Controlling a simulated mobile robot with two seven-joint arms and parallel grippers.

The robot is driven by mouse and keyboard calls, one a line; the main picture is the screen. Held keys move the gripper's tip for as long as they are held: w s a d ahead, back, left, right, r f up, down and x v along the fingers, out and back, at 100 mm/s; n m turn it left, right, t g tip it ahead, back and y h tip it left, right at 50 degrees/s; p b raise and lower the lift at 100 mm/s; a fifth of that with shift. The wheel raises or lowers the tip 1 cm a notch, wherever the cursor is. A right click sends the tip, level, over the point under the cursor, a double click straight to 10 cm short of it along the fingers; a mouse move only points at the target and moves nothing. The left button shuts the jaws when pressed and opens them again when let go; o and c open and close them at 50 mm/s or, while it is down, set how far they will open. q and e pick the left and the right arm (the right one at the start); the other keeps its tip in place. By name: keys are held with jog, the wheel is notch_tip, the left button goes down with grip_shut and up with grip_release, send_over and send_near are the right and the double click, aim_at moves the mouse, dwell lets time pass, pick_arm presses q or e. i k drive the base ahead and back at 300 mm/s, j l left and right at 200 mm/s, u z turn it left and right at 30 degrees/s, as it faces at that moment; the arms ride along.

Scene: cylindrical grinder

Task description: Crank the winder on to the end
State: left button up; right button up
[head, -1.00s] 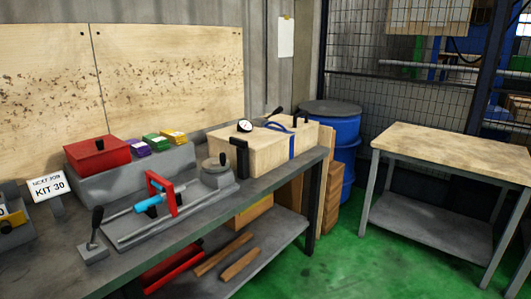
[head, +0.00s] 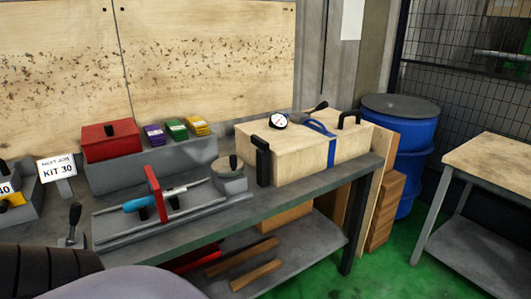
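A grey fixture (head: 120,238) with long rails lies along the bench. A red upright plate (head: 155,192) stands across its rails, with a blue cylinder (head: 139,205) beside it on the left. At the right end is a round grey housing (head: 231,181) with a small dark knob on top; it may be the winder, but I cannot tell for certain. A black-handled lever (head: 75,214) stands at the fixture's left, its base partly hidden by my own arm or body parts at the lower left. Neither gripper's fingers can be seen.
A red box (head: 110,142) and several coloured packs sit on a grey block behind the fixture. A wooden case (head: 286,153) with a dial gauge fills the bench's right end. A blue drum (head: 404,138) and a second table (head: 497,158) stand to the right, with green floor between.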

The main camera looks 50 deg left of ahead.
aim_at(231, 166)
jog(key=i+l+u, duration=0.2)
jog(key=i, duration=0.35)
jog(key=i+u, duration=0.25)
jog(key=i, duration=0.25)
jog(key=i+l+u, duration=0.15)
jog(key=i+u, duration=0.15)
jog(key=u, duration=0.15)
jog(key=i+l+u, duration=0.25)
jog(key=u, duration=0.2)
jog(key=i+l+u, duration=0.25)
jog(key=u, duration=0.2)
jog(key=i+l+u, duration=0.15)
jog(key=l+u, duration=0.3)
jog(key=i+l+u, duration=0.1)
jog(key=l+u, duration=0.35)
